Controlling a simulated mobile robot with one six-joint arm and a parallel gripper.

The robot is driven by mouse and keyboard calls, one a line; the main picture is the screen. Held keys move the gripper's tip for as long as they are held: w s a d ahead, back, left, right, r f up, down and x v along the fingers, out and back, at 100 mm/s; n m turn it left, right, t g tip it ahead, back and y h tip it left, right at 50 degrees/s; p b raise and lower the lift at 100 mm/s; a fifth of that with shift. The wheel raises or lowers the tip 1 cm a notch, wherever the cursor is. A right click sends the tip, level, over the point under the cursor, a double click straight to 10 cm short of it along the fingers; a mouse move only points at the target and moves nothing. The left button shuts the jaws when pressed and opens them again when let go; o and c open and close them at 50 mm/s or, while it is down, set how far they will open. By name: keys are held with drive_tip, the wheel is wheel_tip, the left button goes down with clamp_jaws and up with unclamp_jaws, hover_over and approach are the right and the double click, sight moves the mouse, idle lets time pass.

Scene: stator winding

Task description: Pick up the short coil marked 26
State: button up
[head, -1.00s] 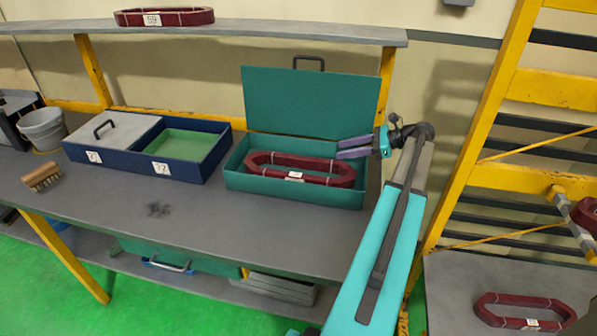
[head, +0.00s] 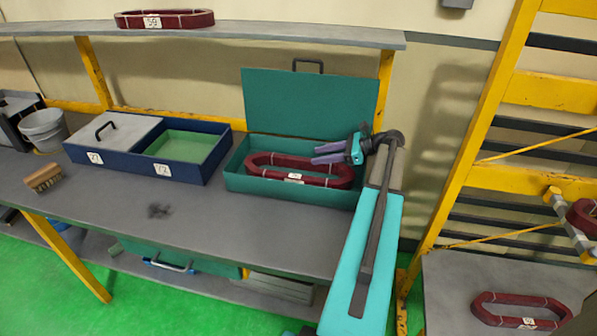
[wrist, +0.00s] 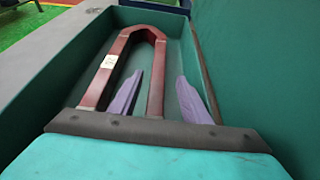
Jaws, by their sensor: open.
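A dark red coil (head: 268,174) with a white label lies in the open green box (head: 237,183) on the bench; the label is too small to read. The wrist view shows the same coil (wrist: 112,62) in the box, its far end rounded. My gripper (head: 313,155) is open and empty, above the right part of the box. In the wrist view its two purple fingers (wrist: 158,97) stand on either side of the coil's right long side, seemingly above it. Other red coils are on the upper shelf (head: 165,20), marked 59, and on the right-hand table (head: 522,309).
The box's raised lid (head: 308,103) stands behind my gripper. A blue tray (head: 139,170) with a grey lid and green compartment is left of the box. A brush (head: 43,178) and bucket (head: 45,129) are farther left.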

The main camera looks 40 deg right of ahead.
sight(303, 159)
idle(0.3)
drive_tip(key=p+x, duration=0.2)
drive_tip(key=x, duration=0.2)
drive_tip(key=shift+a, duration=0.25)
drive_tip(key=shift+w+a+f, duration=0.2)
drive_tip(key=shift+w, duration=0.15)
clamp_jaws()
drive_tip(key=shift+r, duration=0.15)
